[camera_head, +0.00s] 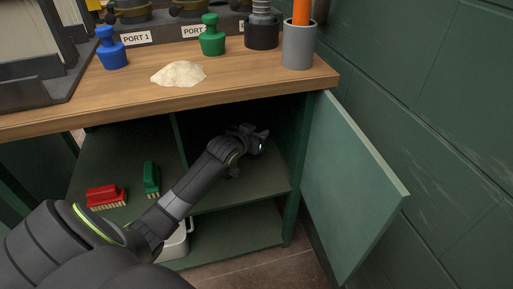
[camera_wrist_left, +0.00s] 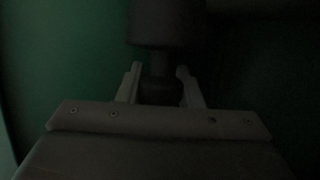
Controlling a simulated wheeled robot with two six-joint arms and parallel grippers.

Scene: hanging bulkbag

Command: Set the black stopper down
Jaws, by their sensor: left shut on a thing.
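My left arm reaches into the open cupboard under the wooden bench, and my left gripper (camera_head: 262,136) is in its dark upper right compartment. In the left wrist view the gripper (camera_wrist_left: 160,84) has its fingers closed around the narrow neck of a dark object, the black stopper (camera_wrist_left: 165,28). The view is very dim, so I cannot tell whether the stopper touches the shelf (camera_head: 245,183). The stopper cannot be made out in the head view. My right gripper is not in view.
The cupboard door (camera_head: 350,185) stands open at the right. A red brush (camera_head: 104,196) and a green brush (camera_head: 151,179) are in the left compartment. On the bench are a blue stopper (camera_head: 111,49), a green stopper (camera_head: 212,36), a powder heap (camera_head: 178,74) and a grey cup (camera_head: 298,47).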

